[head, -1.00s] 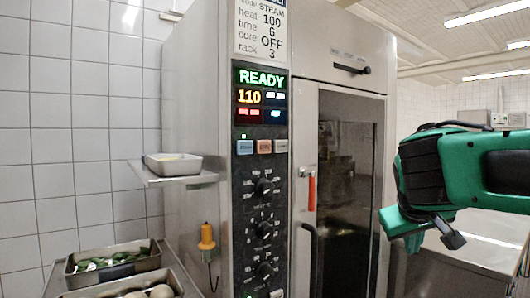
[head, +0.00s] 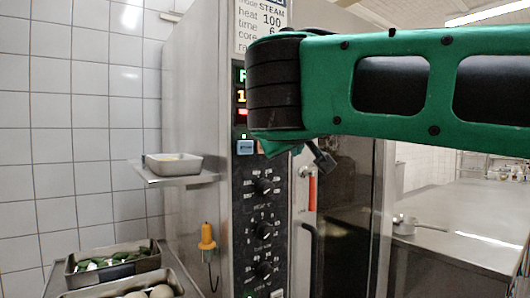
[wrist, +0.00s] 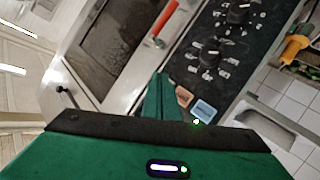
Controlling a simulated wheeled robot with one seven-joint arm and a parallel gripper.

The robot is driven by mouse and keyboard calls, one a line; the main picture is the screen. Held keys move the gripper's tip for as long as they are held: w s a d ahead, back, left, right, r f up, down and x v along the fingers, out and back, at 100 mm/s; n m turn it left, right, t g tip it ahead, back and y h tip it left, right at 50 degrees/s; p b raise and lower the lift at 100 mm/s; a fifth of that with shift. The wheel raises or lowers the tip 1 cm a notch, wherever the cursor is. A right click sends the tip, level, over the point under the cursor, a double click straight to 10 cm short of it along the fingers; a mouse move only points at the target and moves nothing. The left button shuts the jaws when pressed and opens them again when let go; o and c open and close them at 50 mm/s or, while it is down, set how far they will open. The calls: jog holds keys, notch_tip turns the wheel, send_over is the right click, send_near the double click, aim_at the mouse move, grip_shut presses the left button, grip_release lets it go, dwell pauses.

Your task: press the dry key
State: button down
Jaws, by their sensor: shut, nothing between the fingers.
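The row of mode keys sits on the oven's black control panel. The pale third key is hidden behind my gripper, and I cannot read the labels. A small green light is lit by the blue key. My gripper (head: 272,150) is shut and empty, in front of the key row. In the wrist view my gripper's green fingers (wrist: 160,82) end beside the orange key; I cannot tell whether they touch the panel.
The display above the keys is mostly covered by my arm. Black dials (head: 264,230) run below. The oven door's red handle (head: 312,193) is right of the panel. A shelf with a metal pan (head: 173,164) and a yellow probe (head: 207,238) are at left. A steel counter (head: 470,225) is at right.

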jog(key=shift+a+r, duration=0.1)
jog(key=shift+a, duration=0.05)
jog(key=w+a, duration=0.5)
jog(key=w, duration=0.2)
dwell(0.6)
jog(key=shift+w, duration=0.2)
dwell(1.8)
jog(key=shift+w+a, duration=0.2)
jog(key=shift+w+a, duration=0.2)
jog(key=shift+w, duration=0.15)
dwell(0.9)
jog(key=shift+s, duration=0.1)
jog(key=shift+s+d, duration=0.45)
jog(key=shift+s, duration=0.15)
dwell(0.3)
